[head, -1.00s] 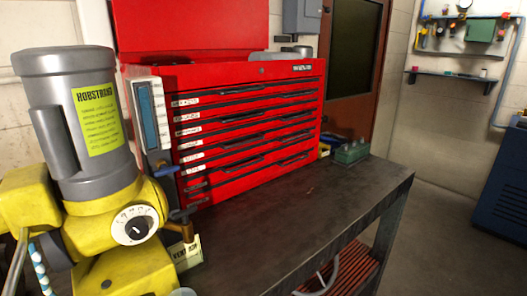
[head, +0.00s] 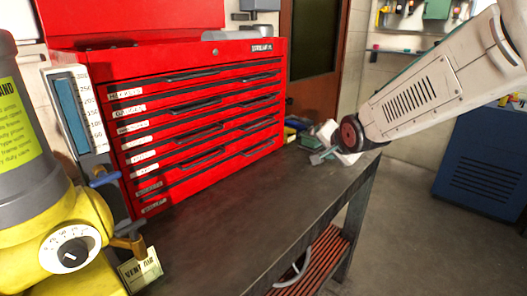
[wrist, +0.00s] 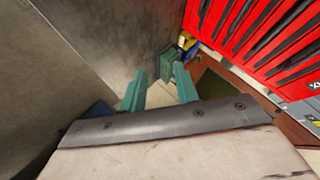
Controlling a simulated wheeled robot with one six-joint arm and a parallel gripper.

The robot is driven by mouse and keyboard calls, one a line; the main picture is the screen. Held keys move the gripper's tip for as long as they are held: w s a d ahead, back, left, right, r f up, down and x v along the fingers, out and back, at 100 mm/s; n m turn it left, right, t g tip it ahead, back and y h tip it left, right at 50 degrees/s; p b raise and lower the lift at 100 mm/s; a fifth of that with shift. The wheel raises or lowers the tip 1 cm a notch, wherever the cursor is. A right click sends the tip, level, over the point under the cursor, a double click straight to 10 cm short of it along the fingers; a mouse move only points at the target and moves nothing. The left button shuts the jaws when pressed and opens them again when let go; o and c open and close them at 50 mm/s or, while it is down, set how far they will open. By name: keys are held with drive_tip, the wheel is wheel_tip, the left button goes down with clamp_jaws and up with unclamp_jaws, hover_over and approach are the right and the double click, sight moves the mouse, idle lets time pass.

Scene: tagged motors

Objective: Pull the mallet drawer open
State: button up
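The red tool chest (head: 215,58) stands on the workbench with all its drawers shut. White labels run down its left side. The lowest label (head: 154,207) seems to read MALLET, on the narrow bottom drawer front (head: 185,190), though the print is small. My gripper (head: 318,156) is past the chest's right end, above the bench's far right corner. In the wrist view my gripper (wrist: 160,70) has its two teal fingers apart and nothing held between them. The chest's drawer fronts (wrist: 255,35) show there at the upper right, apart from the fingers.
The dark workbench top (head: 250,205) is clear in front of the chest. A yellow and grey machine (head: 65,235) and a VENT AIR tag (head: 140,270) crowd the left side. Small boxes (head: 297,124) sit near the chest's right end. A blue cabinet (head: 490,160) stands at right.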

drive_tip(key=w+a+f+m+t+y, duration=0.1)
drive_tip(key=w+a+f, duration=0.2)
drive_tip(key=a, duration=0.2)
drive_tip(key=w+a+f+m+t+y, duration=0.1)
drive_tip(key=w+a+f+y, duration=0.1)
drive_tip(key=w+a, duration=0.2)
drive_tip(key=w+a+f+m+t+y, duration=0.1)
drive_tip(key=w+a+f+y, duration=0.1)
drive_tip(key=a, duration=0.4)
drive_tip(key=shift+w+f+m+t, duration=0.3)
drive_tip(key=shift+w+f+m, duration=0.1)
drive_tip(key=shift+w+f, duration=0.5)
drive_tip(key=x, duration=0.7)
drive_tip(key=shift+w+a, duration=0.15)
drive_tip(key=shift+r, duration=0.1)
clamp_jaws()
